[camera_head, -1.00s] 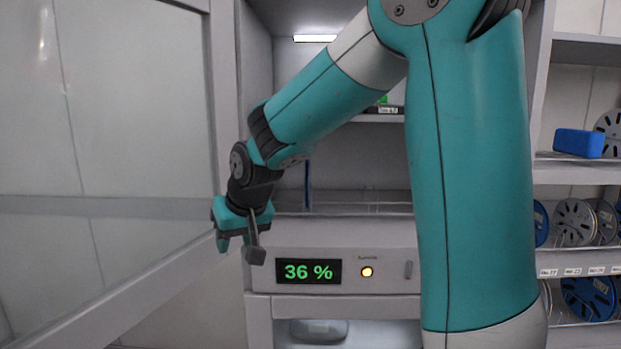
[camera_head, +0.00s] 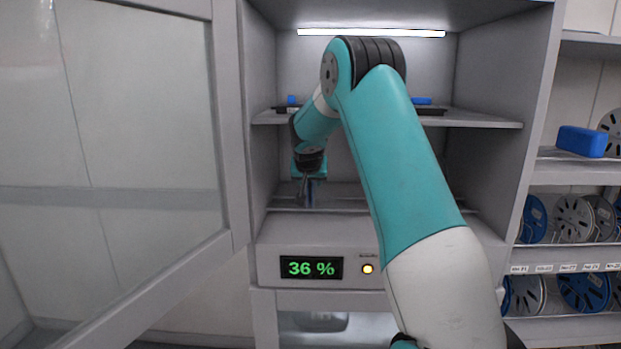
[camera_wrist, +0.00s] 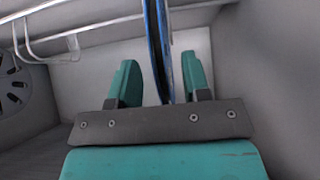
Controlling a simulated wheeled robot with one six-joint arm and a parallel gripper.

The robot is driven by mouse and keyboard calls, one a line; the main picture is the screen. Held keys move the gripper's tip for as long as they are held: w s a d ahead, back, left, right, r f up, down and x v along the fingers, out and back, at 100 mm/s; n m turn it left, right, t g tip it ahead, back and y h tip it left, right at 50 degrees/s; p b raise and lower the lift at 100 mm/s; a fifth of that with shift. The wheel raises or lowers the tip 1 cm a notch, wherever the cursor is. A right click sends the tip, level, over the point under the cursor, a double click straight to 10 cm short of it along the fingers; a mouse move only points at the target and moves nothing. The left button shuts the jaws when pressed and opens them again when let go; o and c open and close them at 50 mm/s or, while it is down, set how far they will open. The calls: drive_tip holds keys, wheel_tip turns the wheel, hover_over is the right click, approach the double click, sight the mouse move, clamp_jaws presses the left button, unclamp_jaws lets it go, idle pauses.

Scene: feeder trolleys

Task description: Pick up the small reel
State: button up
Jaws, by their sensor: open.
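A thin blue reel (camera_wrist: 154,45), seen almost edge-on in the wrist view, stands upright with a grey face on its right side. My gripper (camera_wrist: 160,80) is open, with one teal finger on each side of the reel's lower edge and gaps visible on both sides. In the head view my gripper (camera_head: 307,190) is inside the cabinet, pointing down over the lower compartment. The reel there is mostly hidden behind the fingers. I cannot tell whether this is the small reel the task names.
A grey reel with holes (camera_wrist: 13,82) and a white wire rack (camera_wrist: 75,38) show in the wrist view. The cabinet's shelf (camera_head: 480,121) lies above my wrist. Its glass door (camera_head: 140,130) stands open at left. Shelves with several reels (camera_head: 575,218) are at right.

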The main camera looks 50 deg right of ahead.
drive_tip(key=w+d+p, duration=0.1)
drive_tip(key=w+d+f+p, duration=0.1)
drive_tip(key=d, duration=0.1)
drive_tip(key=shift+w+d, duration=0.15)
drive_tip(key=shift+w, duration=0.25)
clamp_jaws()
drive_tip(key=shift+r, duration=0.1)
drive_tip(key=s+a+r+b, duration=0.6)
drive_tip(key=s+a+r, duration=0.2)
drive_tip(key=s+a, duration=0.1)
drive_tip(key=shift+a, duration=0.9)
